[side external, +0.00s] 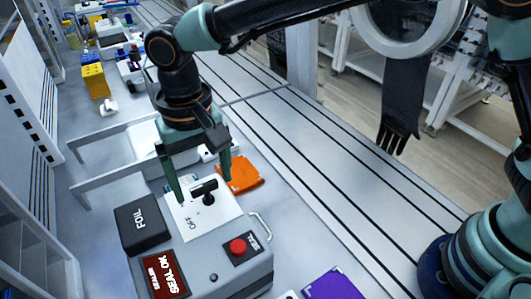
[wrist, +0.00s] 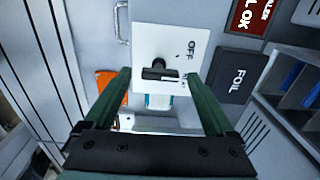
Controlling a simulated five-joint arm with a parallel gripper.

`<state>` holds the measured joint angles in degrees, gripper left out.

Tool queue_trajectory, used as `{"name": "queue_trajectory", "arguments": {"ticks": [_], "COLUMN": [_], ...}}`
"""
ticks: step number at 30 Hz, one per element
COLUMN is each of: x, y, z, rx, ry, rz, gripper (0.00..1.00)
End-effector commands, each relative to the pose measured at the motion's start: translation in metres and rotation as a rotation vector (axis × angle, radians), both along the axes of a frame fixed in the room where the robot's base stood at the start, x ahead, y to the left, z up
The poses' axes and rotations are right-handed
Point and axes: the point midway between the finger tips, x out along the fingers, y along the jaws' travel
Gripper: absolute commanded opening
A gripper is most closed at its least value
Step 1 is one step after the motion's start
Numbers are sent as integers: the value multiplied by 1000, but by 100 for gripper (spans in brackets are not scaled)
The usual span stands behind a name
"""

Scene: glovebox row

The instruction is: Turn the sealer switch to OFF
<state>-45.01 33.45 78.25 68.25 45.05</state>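The sealer switch is a black bar-shaped knob (side external: 205,189) on a white plate (side external: 222,214) on top of the grey sealer (side external: 205,262). The plate has OFF printed on it (side external: 192,223). In the wrist view the knob (wrist: 160,73) lies about crosswise, and the OFF mark (wrist: 190,50) is up and to the right of it. The bar does not line up with OFF. My gripper (side external: 203,186) is open, with its green fingertips on either side of the knob. In the wrist view the gripper (wrist: 158,78) straddles the knob, with gaps at both sides; contact is not visible.
A black FOIL box (side external: 142,224), a red button (side external: 237,246) and a red SEAL OK display (side external: 166,275) are close by on the sealer. A metal handle (side external: 262,226) sticks out at its side. An orange tray (side external: 240,174) lies behind my gripper. The slotted rail bench at right is clear.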

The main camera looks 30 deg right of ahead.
Motion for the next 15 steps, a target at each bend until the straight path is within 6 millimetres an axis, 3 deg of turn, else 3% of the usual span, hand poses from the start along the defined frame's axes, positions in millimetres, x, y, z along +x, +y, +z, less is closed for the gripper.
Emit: {"name": "queue_trajectory", "arguments": {"ticks": [5,15], "x": [0,1], "y": [1,1], "z": [13,79], "rx": [2,4], "ry": [-2,-4], "rz": [0,0], "gripper": [90,90]}}
